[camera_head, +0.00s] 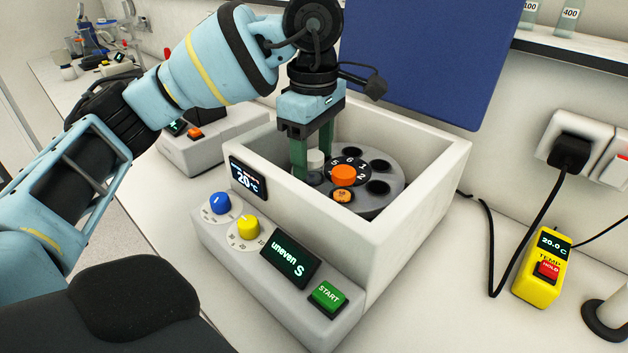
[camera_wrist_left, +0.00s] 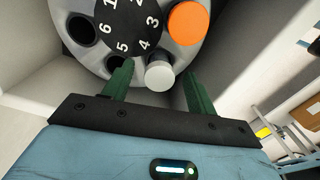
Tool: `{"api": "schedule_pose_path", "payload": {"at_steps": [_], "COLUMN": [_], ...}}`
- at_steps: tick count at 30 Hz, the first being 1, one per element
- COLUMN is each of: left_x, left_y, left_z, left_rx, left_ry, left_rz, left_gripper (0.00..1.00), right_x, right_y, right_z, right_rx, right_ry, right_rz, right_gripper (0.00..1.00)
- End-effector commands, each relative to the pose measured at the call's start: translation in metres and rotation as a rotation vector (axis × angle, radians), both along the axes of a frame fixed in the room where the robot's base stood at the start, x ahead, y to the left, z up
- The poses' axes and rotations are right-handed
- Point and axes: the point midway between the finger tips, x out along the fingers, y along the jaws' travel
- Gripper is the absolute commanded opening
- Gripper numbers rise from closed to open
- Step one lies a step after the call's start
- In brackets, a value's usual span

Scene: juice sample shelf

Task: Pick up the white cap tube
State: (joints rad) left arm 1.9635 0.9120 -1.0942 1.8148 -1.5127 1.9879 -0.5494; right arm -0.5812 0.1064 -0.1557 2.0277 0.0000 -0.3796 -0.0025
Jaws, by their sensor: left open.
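The white cap tube (camera_head: 315,158) sits in the grey rotor (camera_head: 391,196) inside the open centrifuge. In the left wrist view its white cap (camera_wrist_left: 159,76) shows between my green fingers, nearer the right one. My left gripper (camera_head: 313,163) is open, reaching down into the centrifuge with its fingers on either side of the cap. In the left wrist view my left gripper (camera_wrist_left: 157,85) shows a clear gap on the cap's left side. The tube's body is hidden in the rotor. My right gripper is not in view.
The centrifuge's white walls (camera_head: 424,185) stand close around the rotor. A blue lid (camera_head: 425,60) stands behind. A yellow temperature device (camera_head: 541,268) is at right.

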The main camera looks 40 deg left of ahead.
Motion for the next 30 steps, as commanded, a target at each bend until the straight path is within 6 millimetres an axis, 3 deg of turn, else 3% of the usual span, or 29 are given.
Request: {"api": "schedule_pose_path", "payload": {"at_steps": [5, 12, 24, 30], "left_x": [0.000, 0.000, 0.000, 0.000], "left_y": [0.001, 0.001, 0.001, 0.001], "left_z": [-0.022, -0.024, -0.024, -0.023], "left_rx": [0.000, -0.001, -0.002, -0.002], "left_ry": [-0.001, -0.003, -0.003, -0.003], "left_rz": [0.001, 0.001, 0.001, 0.001], "left_gripper": [0.57, 0.57, 0.08, 0.08], "right_x": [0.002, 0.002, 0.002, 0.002], "right_y": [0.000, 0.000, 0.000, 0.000], "right_z": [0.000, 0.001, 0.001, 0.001], "right_rx": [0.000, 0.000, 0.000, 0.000], "right_ry": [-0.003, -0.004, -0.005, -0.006], "right_rz": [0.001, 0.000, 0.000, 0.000], "right_gripper": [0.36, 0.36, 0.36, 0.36]}}
